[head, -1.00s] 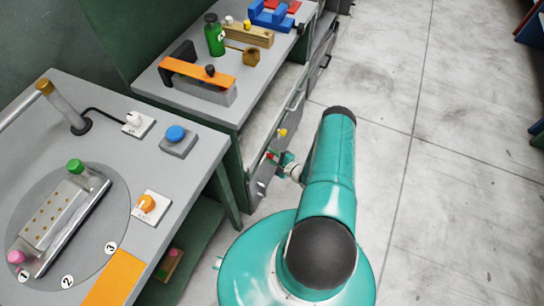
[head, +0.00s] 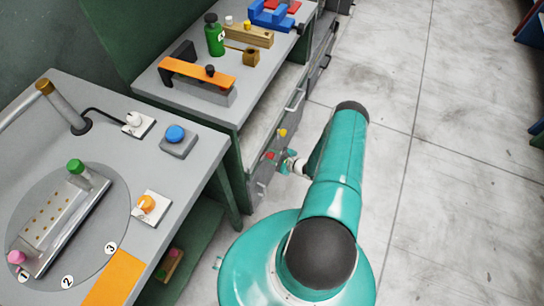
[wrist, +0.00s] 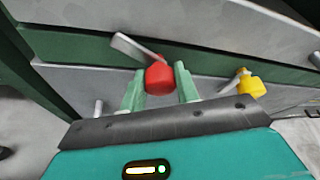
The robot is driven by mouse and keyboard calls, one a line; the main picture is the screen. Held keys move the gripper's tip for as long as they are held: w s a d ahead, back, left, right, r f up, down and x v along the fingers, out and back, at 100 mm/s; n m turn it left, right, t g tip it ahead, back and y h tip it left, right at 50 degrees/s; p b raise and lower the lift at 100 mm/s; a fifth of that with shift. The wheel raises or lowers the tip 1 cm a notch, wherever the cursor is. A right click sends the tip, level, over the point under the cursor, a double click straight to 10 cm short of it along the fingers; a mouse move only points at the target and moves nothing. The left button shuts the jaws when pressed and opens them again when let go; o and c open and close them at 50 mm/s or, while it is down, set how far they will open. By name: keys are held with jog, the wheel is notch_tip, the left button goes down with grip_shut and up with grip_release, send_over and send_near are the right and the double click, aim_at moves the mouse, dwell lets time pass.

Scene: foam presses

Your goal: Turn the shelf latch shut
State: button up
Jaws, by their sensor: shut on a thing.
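A red knob (wrist: 159,76) with a flat grey metal bar (wrist: 137,48) at its upper left sits on the grey and green cabinet front in the wrist view. My gripper (wrist: 160,86) has its two green fingers on either side of this knob and is shut on it. The bar slants from upper left down to the knob, across the green strip. In the head view the red knob (head: 270,156) shows low on the cabinet side, with my gripper (head: 288,163) beside it; the fingertips are too small to make out there.
A yellow knob (wrist: 251,84) sits to the right of the red one on the same front. Drawers with handles (head: 294,100) line the cabinet side. A bench with a turntable (head: 118,215) stands at the left.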

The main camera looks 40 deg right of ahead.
jog(key=m+g+y, duration=0.1)
jog(key=m+y, duration=0.1)
jog(key=m, duration=0.2)
jog(key=shift+d+g+y, duration=0.1)
jog(key=shift+g+y, duration=0.2)
jog(key=shift+g, duration=0.1)
jog(key=m+g+y, duration=0.1)
jog(key=m+y, duration=0.1)
jog(key=m, duration=0.2)
jog(key=shift+y, duration=0.3)
dwell(0.3)
jog(key=o, duration=1)
jog(key=shift+c, duration=0.2)
jog(key=v, duration=1.3)
jog(key=shift+s+d+r, duration=0.2)
jog(key=shift+s, duration=0.05)
